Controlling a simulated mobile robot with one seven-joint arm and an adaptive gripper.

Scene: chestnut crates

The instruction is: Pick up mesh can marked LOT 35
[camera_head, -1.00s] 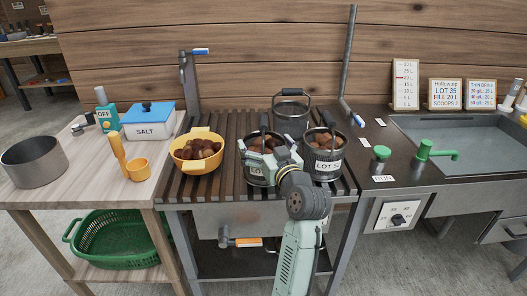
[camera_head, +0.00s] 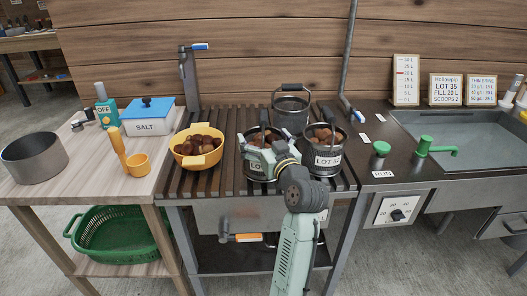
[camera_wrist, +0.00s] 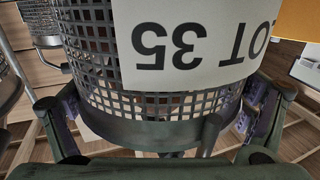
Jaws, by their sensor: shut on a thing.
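A dark mesh can of brown chestnuts (camera_head: 257,172) stands at the front of the slatted bench, left of another can; its label is partly hidden by my gripper (camera_head: 268,152). In the wrist view the same mesh can (camera_wrist: 150,105) fills the middle, its white label reading LOT 35 upside down. My gripper (camera_wrist: 165,118) is shut on it, with a finger at each side of the can's wall. I see no clear gap between the can and the slats.
A second chestnut can (camera_head: 322,150), its label beginning LOT 3, stands close on the right. A mesh can with no visible chestnuts (camera_head: 291,112) stands behind. A yellow colander of chestnuts (camera_head: 197,160) is on the left. A grey pipe (camera_head: 350,60) rises at the back right.

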